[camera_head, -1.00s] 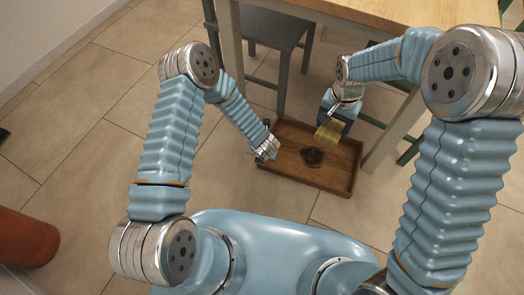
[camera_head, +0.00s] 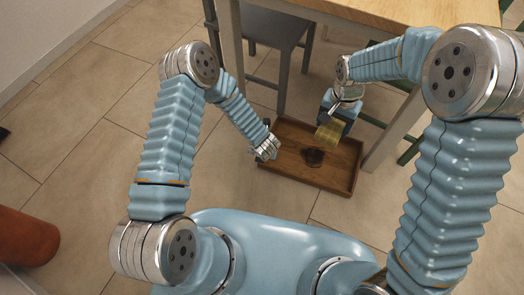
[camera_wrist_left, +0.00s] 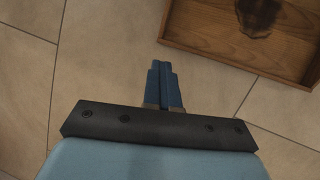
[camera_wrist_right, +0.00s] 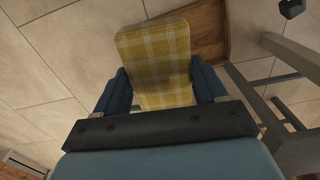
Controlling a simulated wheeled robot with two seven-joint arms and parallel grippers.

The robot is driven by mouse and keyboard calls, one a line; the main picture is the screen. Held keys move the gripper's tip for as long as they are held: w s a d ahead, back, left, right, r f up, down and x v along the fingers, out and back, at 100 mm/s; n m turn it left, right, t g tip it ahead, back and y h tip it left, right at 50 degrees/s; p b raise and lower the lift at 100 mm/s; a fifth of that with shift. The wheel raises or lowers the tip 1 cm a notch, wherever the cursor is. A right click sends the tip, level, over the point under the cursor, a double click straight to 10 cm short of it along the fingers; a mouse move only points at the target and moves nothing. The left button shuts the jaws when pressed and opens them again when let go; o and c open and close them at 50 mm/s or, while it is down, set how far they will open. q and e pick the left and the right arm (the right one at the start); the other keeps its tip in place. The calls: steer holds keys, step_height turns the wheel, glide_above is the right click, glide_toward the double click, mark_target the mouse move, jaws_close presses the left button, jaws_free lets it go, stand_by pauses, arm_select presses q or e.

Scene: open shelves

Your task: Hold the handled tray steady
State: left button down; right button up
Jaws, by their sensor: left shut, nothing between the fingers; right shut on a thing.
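The wooden tray (camera_head: 335,183) with raised sides has a dark stain (camera_head: 312,157) on its bottom. It also shows at the top right of the left wrist view (camera_wrist_left: 215,50). My left gripper (camera_head: 268,147) is at the tray's left side in the head view. In the left wrist view its fingers (camera_wrist_left: 163,85) are together and empty, with a gap to the tray's edge. My right gripper (camera_wrist_right: 160,88) is shut on a yellow checked cloth (camera_wrist_right: 155,52), held over the tray. The cloth also shows in the head view (camera_head: 329,132). No tray handle shows clearly.
A wooden table (camera_head: 410,12) stands behind, with a leg close to the tray's right side. A grey chair (camera_head: 265,25) is behind the tray. A reddish-brown round object (camera_head: 25,238) is at the lower left. Tiled floor (camera_head: 90,130) on the left is mostly clear.

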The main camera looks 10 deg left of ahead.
stand_by(0.7)
arm_select(q)
steer(key=c, duration=1.4)
jaws_free()
steer(key=p+v, duration=0.1)
steer(key=v, duration=1.1)
arm_select(e)
steer(key=shift+r, duration=0.45)
